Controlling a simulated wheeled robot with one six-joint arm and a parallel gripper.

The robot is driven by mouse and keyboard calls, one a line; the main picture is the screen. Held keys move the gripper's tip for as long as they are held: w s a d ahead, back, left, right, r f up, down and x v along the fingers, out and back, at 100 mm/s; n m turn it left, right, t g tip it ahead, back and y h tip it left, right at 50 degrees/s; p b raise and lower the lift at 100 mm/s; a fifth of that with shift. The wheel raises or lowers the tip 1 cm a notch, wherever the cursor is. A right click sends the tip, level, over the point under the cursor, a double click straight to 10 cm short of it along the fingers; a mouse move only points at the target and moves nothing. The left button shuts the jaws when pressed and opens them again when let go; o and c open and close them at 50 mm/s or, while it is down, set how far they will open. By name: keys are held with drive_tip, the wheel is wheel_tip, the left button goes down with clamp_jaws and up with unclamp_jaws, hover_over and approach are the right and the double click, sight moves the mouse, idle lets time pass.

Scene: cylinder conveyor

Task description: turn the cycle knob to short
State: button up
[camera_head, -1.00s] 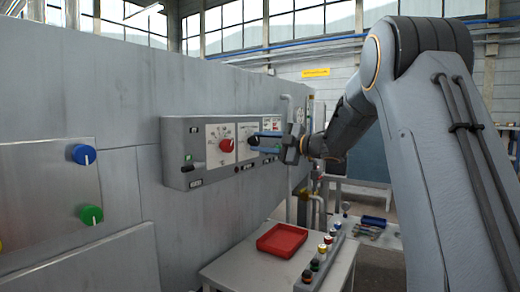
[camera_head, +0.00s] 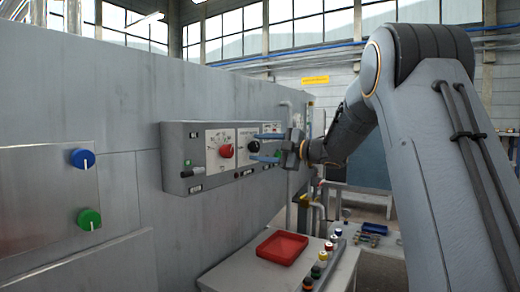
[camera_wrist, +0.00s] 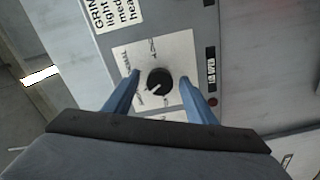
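The black knob (camera_head: 253,146) sits on a white dial plate on the grey control panel, right of a red knob (camera_head: 226,151). In the wrist view the black knob (camera_wrist: 159,82) is near the middle, with its white pointer mark toward the lower left. The small print around its dial is too blurred to read surely. My gripper (camera_head: 266,147) is open and empty. In the wrist view its two blue fingers (camera_wrist: 159,98) are on either side of the knob and a little below it in the picture, with visible gaps. I see no contact.
A blue knob (camera_head: 83,158) and a green knob (camera_head: 89,219) are on a panel at the left. Below stands a table with a red tray (camera_head: 282,247) and a row of coloured buttons (camera_head: 322,256). Pipes run just right of the control panel.

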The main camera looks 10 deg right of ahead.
drive_tip(key=shift+d, duration=0.1)
drive_tip(key=b+v, duration=0.1)
drive_tip(key=v, duration=0.6)
drive_tip(key=shift+s+d, duration=0.25)
drive_tip(key=shift+s, duration=0.1)
drive_tip(key=shift+w, duration=0.1)
drive_tip(key=s+d+f+m+g+h+p, duration=0.1)
drive_tip(key=s+f+m+h, duration=0.3)
drive_tip(key=f+m+h, duration=0.4)
drive_tip(key=s+d+f+m+g+h+p, duration=0.1)
drive_tip(key=s+f+m+h, duration=0.35)
drive_tip(key=f+m, duration=0.55)
drive_tip(key=s+a+f+m+g, duration=0.1)
drive_tip(key=s+f, duration=0.4)
drive_tip(key=s, duration=0.6)
drive_tip(key=s+a+f+m+g+p, duration=0.1)
drive_tip(key=s+a+f+g, duration=0.3)
drive_tip(key=s, duration=0.7)
drive_tip(key=s+a+f+m+g, duration=0.2)
drive_tip(key=s+f+g, duration=0.3)
drive_tip(key=s, duration=0.6)
drive_tip(key=shift+a+f+m+g+p, duration=0.4)
drive_tip(key=shift+a+f, duration=0.3)
drive_tip(key=shift+f, duration=0.15)
